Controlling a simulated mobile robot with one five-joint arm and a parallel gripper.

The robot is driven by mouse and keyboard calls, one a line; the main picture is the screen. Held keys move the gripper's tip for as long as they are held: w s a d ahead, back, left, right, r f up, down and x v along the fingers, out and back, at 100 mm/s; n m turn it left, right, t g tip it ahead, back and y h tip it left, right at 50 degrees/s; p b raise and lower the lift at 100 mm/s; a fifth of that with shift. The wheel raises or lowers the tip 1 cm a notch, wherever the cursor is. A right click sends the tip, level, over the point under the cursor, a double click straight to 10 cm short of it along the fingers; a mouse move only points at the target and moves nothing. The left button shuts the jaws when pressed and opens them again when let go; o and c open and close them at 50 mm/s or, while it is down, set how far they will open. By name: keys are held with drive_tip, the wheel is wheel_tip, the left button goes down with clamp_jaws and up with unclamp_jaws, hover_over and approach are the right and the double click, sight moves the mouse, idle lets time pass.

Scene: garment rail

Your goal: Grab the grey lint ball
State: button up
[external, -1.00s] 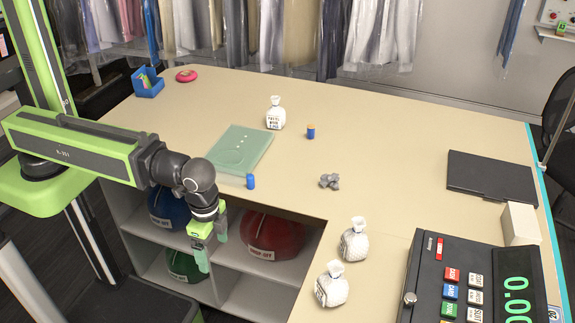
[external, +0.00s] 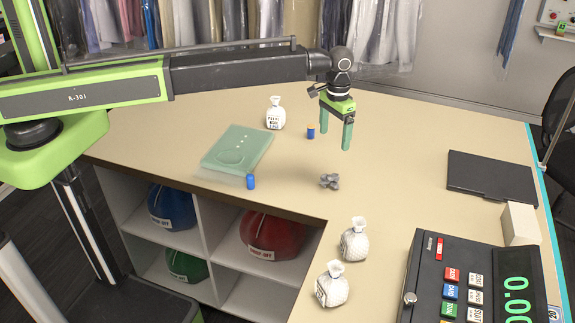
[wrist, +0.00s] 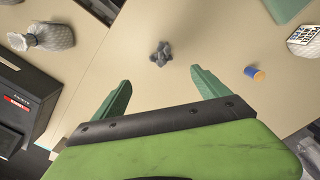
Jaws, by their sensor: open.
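The grey lint ball (external: 329,181) is a small lumpy clump on the beige counter in the external view. It also shows in the wrist view (wrist: 161,54), ahead of the fingers and roughly between their lines. My gripper (external: 336,140) points down above the counter, over the lint ball in the picture and apart from it. Its two green fingers (wrist: 162,88) are spread, with nothing between them.
An orange-topped blue spool (external: 311,132) stands near the left finger in the external view. A blue spool (external: 250,182), a green book-like slab (external: 238,148) and white tied bags (external: 354,240) stand around. A register (external: 470,285) and black folder (external: 490,174) are at right.

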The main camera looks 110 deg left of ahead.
sight(331, 176)
wheel_tip(331, 176, down, 12)
drive_tip(key=b, duration=1.2)
drive_tip(key=shift+f, duration=0.1)
wheel_tip(331, 176, down, 6)
drive_tip(key=b, duration=0.6)
drive_tip(key=shift+a, duration=0.15)
drive_tip(key=shift+r, duration=0.35)
drive_tip(key=c, duration=1.4)
drive_tip(key=shift+p, duration=0.3)
drive_tip(key=shift+c, duration=0.2)
drive_tip(key=shift+r+p, duration=0.3)
drive_tip(key=shift+r, duration=0.05)
wheel_tip(331, 176, up, 4)
drive_tip(key=p, duration=0.4)
drive_tip(key=shift+r, duration=0.2)
drive_tip(key=d+r+p, duration=0.5)
drive_tip(key=d+p, duration=0.1)
drive_tip(key=d, duration=0.5)
drive_tip(key=shift+d+r, duration=0.4)
